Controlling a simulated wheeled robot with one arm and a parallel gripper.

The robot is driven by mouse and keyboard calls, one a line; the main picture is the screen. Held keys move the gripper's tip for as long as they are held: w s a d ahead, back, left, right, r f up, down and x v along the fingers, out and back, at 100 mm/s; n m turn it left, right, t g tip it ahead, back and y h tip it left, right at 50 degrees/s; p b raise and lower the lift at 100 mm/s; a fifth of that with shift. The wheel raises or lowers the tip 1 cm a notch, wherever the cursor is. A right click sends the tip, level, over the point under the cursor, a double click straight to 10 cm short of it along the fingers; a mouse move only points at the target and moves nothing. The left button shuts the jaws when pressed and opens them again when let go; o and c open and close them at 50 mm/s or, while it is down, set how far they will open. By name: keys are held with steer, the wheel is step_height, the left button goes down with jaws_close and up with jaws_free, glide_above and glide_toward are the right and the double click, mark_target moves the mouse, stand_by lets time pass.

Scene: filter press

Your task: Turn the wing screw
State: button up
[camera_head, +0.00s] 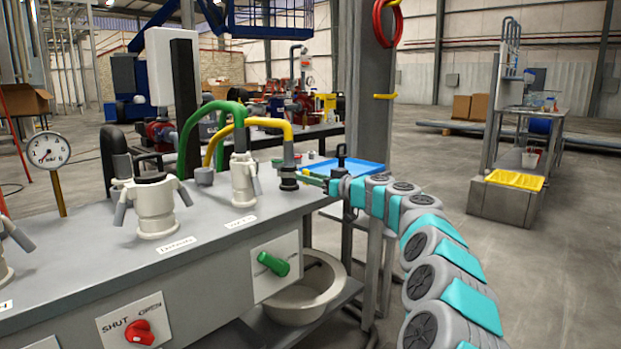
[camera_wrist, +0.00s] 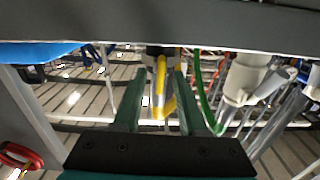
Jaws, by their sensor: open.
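I cannot clearly make out the wing screw. A grey upright pipe (camera_head: 288,152) with a dark collar (camera_head: 288,181) stands at the far right end of the grey bench. A yellow hose (camera_head: 268,123) joins it near the top. My gripper (camera_head: 307,176) reaches in from the right at the collar's height, its green fingers close to it. In the wrist view my gripper (camera_wrist: 158,76) is open, with nothing held between the fingers. The yellow hose (camera_wrist: 160,100) and a dark upright part (camera_wrist: 161,52) show in the gap; contact cannot be told.
A pale coupling (camera_head: 243,180) stands left of the pipe and shows at right in the wrist view (camera_wrist: 243,82). A larger coupling (camera_head: 155,205), green handle (camera_head: 273,264) and red knob (camera_head: 140,332) are nearer. A blue tray (camera_head: 352,167) lies behind the arm.

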jaws_close()
steer(key=shift+m, duration=0.3)
stand_by(0.5)
